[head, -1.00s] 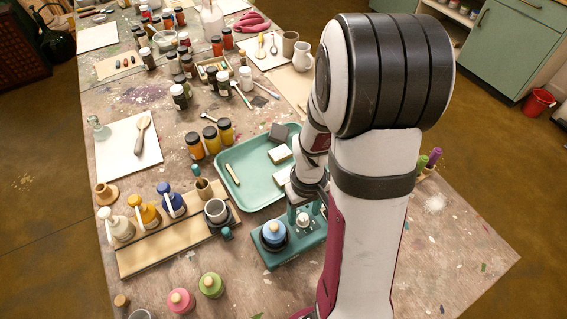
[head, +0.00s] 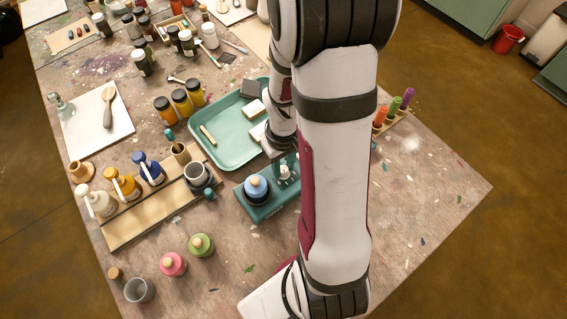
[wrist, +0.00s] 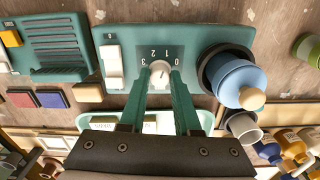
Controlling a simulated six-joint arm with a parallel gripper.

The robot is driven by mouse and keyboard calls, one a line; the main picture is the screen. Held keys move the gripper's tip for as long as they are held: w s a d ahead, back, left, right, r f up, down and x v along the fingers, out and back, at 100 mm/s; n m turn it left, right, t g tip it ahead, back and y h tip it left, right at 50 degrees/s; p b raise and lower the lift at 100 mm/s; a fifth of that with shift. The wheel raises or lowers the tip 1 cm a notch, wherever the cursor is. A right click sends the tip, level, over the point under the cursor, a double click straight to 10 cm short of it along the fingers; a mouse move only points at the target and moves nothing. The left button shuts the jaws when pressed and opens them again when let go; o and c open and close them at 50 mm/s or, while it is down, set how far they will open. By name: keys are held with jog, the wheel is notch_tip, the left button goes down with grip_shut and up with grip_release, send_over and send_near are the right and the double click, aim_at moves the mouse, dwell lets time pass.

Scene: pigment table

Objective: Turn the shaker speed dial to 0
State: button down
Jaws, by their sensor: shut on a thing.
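The shaker (head: 250,208) is a teal box on the table, partly hidden by my arm in the head view. In the wrist view its teal panel (wrist: 190,40) carries a small pale speed dial (wrist: 159,69) with the numbers 3, 2, 1 and 0 around it. My gripper (wrist: 161,77) has its two teal fingers on either side of the dial, shut on it. The dial's pointer is too small to read. A white rocker switch (wrist: 112,65) sits left of the dial. A blue-topped jar (wrist: 236,80) stands in the shaker's dark round holder.
A teal tray (head: 226,165) lies behind the shaker. Pump bottles, including a blue one (head: 149,169), stand on a wooden board (head: 150,222) to the left. A pink-lidded jar (head: 173,264) and a green-lidded jar (head: 201,246) stand in front. The right table corner is mostly clear.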

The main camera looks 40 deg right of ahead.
aim_at(283, 169)
jog(key=shift+m, duration=0.3)
jog(key=m, duration=0.3)
jog(key=shift+m, duration=2.1)
jog(key=c, duration=0.6)
grip_release()
notch_tip(283, 169, up, 16)
jog(key=shift+f, duration=0.1)
